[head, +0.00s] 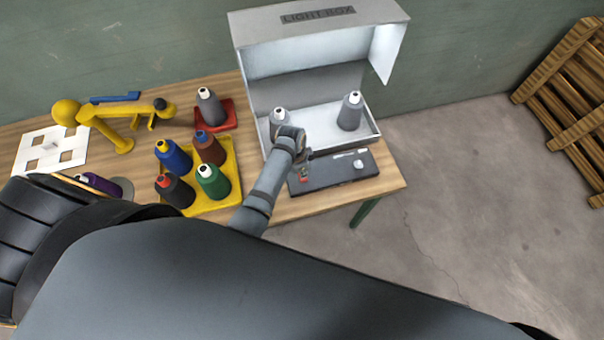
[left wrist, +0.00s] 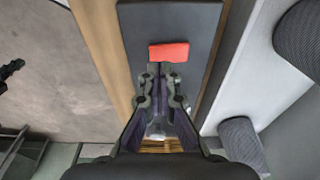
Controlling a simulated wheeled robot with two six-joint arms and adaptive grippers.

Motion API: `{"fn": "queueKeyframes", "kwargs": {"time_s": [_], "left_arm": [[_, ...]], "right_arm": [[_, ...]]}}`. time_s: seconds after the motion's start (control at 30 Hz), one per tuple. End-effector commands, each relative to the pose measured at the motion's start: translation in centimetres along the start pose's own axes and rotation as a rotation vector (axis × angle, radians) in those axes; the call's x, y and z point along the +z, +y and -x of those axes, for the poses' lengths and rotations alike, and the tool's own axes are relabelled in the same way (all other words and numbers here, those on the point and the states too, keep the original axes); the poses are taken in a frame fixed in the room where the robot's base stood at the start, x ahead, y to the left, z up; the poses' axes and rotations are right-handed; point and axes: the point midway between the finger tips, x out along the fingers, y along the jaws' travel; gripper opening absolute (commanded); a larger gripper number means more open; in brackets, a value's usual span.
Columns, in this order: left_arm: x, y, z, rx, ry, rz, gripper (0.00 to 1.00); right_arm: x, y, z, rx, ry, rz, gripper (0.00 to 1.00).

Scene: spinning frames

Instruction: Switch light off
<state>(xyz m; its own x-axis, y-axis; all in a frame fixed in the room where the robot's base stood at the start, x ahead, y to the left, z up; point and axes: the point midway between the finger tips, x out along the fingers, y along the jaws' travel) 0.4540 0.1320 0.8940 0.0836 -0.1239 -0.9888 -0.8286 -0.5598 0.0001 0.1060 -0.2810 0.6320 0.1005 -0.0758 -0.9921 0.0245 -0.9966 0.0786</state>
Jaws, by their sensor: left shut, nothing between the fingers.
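The light box (head: 315,15) stands at the back right of the bench, and its inside looks bright white. A dark control panel (head: 335,174) lies in front of it, with a small red switch (head: 304,177) at its left part and a pale control (head: 358,163) further right. In the left wrist view the red switch (left wrist: 168,52) lies across the dark panel (left wrist: 190,18), just beyond my fingertips. My left gripper (head: 303,162) is shut and empty, close over the switch. I cannot tell whether it touches. My right gripper is not in view.
Two grey-white cones (head: 350,112) stand in the light box. A yellow tray (head: 228,198) of coloured cones, a red stand (head: 228,121) with a grey cone and a yellow jointed device (head: 110,118) are to the left. Floor right of the bench is clear up to a wooden pallet (head: 560,90).

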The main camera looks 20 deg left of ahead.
Motion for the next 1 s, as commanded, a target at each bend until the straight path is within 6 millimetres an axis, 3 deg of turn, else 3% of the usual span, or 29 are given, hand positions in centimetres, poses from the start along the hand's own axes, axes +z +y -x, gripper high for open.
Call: {"fn": "queueKeyframes", "kwargs": {"time_s": [1.0], "left_arm": [[0.2,0.0,-1.3,0.000,0.000,0.000,0.00]], "right_arm": [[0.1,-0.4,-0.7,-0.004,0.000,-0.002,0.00]]}}
